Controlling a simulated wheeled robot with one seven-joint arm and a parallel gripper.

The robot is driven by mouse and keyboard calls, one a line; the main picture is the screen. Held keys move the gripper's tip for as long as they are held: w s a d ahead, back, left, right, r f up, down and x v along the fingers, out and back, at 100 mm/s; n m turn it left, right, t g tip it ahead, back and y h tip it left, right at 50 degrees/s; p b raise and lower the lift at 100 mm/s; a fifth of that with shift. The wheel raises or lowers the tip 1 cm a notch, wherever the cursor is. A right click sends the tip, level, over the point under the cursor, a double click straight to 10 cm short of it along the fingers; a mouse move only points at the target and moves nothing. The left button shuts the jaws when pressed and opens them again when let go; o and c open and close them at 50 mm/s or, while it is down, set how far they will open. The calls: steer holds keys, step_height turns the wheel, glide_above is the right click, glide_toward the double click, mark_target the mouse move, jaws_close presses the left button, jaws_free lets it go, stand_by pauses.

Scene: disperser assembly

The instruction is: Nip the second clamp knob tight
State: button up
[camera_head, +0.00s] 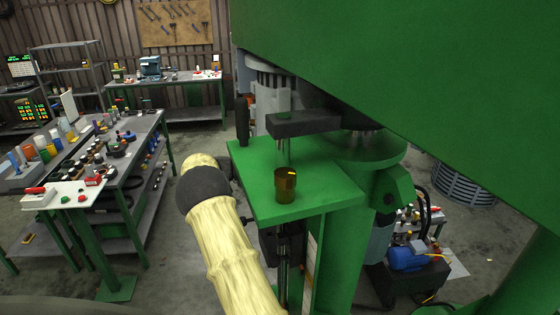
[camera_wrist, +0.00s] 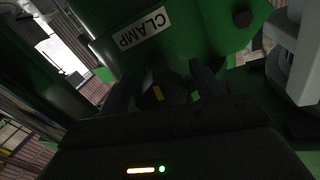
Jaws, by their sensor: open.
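In the wrist view a dark knob (camera_wrist: 157,92) with a yellow mark sits below the white CLAMP label (camera_wrist: 141,29) on a green machine part. My gripper (camera_wrist: 161,78) is open, with one dark finger on each side of this knob. I cannot tell whether the fingers touch it. In the head view my gripper is mostly hidden beyond my arm and the green machine. A brown-gold faceted piece (camera_head: 285,188) with a yellow mark stands upright on the green platform (camera_head: 320,190); I cannot tell whether it is a clamp knob.
A dark block (camera_head: 303,123) is above the platform. The large green machine body (camera_head: 420,65) fills the upper right. A grey workbench (camera_head: 135,145) with small items stands at the left. A blue motor (camera_head: 406,259) is low at the right.

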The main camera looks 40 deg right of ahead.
steer(key=shift+s+d, duration=0.1)
steer(key=c, duration=0.9)
steer(key=shift+c, duration=0.2)
